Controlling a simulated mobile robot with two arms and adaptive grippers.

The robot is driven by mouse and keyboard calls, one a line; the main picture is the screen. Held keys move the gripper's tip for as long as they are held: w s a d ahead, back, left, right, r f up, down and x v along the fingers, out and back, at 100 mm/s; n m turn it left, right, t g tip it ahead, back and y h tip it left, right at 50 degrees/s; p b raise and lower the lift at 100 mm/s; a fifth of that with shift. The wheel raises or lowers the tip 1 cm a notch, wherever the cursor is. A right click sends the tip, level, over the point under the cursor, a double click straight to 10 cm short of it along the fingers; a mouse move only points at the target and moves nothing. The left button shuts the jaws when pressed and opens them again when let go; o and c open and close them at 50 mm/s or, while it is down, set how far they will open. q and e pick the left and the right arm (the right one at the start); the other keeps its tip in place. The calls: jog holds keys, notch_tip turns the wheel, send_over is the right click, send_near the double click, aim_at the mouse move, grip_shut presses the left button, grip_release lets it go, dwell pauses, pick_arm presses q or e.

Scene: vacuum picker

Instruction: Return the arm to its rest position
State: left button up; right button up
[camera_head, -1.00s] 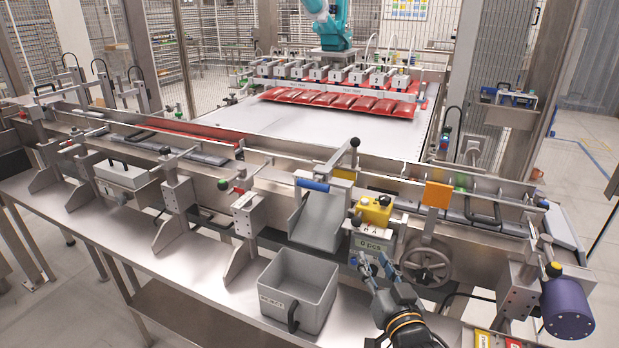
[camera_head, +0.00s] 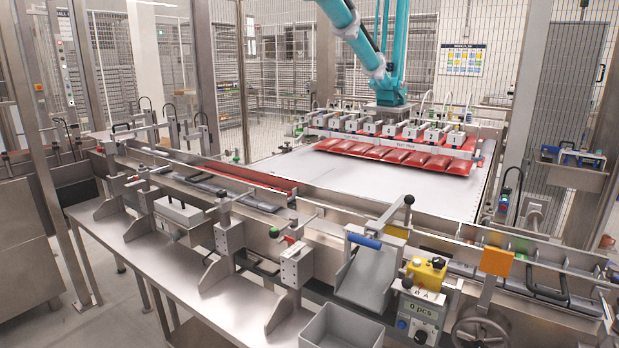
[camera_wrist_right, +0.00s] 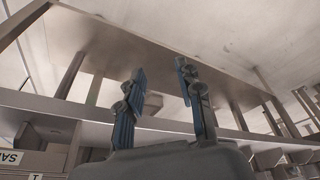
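My right gripper (camera_wrist_right: 160,75) shows in the right wrist view. Its two blue-grey fingers stand apart with nothing between them. Beyond the fingers are a flat metal surface (camera_wrist_right: 150,45), several legs and pale floor. No gripper and no part of my arms shows in the head view, so my left gripper is out of sight.
The metal bench (camera_head: 130,255) runs along the front of the line. A grey bin (camera_head: 340,330), a grey chute (camera_head: 367,280), a yellow button box (camera_head: 425,272) and a handwheel (camera_head: 480,333) stand close by. Red bags (camera_head: 400,155) hang under the picker (camera_head: 385,125).

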jog(key=s+f+g, duration=0.1)
jog(key=s+f, duration=0.1)
jog(key=f, duration=1)
jog(key=s+f, duration=0.2)
jog(key=f, duration=1)
jog(key=s+d+f+g, duration=0.1)
jog(key=s+d+f, duration=0.2)
jog(key=s+f, duration=1)
jog(key=shift+s+f, duration=0.4)
jog(key=shift+s, duration=0.7)
